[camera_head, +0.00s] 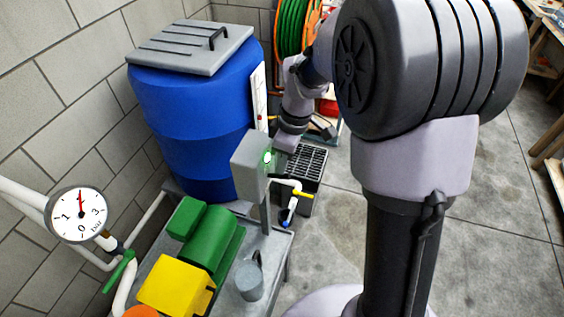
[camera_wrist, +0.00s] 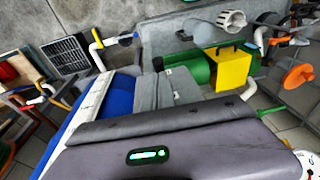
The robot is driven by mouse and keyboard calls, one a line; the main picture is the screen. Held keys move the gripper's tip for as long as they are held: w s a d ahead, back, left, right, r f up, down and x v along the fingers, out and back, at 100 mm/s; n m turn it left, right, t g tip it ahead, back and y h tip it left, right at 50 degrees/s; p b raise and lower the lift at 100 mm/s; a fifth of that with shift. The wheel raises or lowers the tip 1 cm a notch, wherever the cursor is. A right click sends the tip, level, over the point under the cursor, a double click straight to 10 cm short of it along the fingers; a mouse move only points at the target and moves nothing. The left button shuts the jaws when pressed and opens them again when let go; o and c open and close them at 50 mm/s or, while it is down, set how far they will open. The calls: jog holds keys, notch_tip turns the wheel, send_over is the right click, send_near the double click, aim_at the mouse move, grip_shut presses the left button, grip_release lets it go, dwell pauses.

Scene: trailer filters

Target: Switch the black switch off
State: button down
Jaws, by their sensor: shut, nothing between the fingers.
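A grey upright box (camera_head: 250,168) stands on a post at the right edge of the grey bench, with a green light (camera_head: 267,157) on its right side. I cannot make out the black switch clearly; a small dark part shows at the box's lower right. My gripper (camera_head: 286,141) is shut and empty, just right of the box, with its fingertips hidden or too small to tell. In the wrist view a dark grey body with a green light strip (camera_wrist: 148,155) fills the foreground, and grey blocks (camera_wrist: 178,86) show beyond it.
A blue barrel (camera_head: 195,110) with a grey lid stands behind the box. A pipe with a yellow-handled tap (camera_head: 302,194) is close by.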

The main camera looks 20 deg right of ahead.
jog(key=shift+s+d+f+b, duration=0.15)
jog(key=shift+d+f+b, duration=0.05)
jog(key=shift+b, duration=0.35)
jog(key=shift+d+f+t+y+b, duration=0.1)
jog(key=shift+f+t+y+b, duration=0.05)
jog(key=shift+t+y+b, duration=0.3)
jog(key=shift+s+d+f+t+y+b, duration=0.3)
jog(key=shift+f+y+b, duration=0.2)
jog(key=shift+b, duration=0.7)
jog(key=shift+s+d+f+b, duration=0.25)
jog(key=shift+d+f+b, duration=0.25)
jog(key=shift+b, duration=0.7)
jog(key=shift+a, duration=0.1)
jog(key=shift+r+p, duration=0.65)
jog(key=shift+r, duration=0.1)
jog(key=shift+r, duration=0.1)
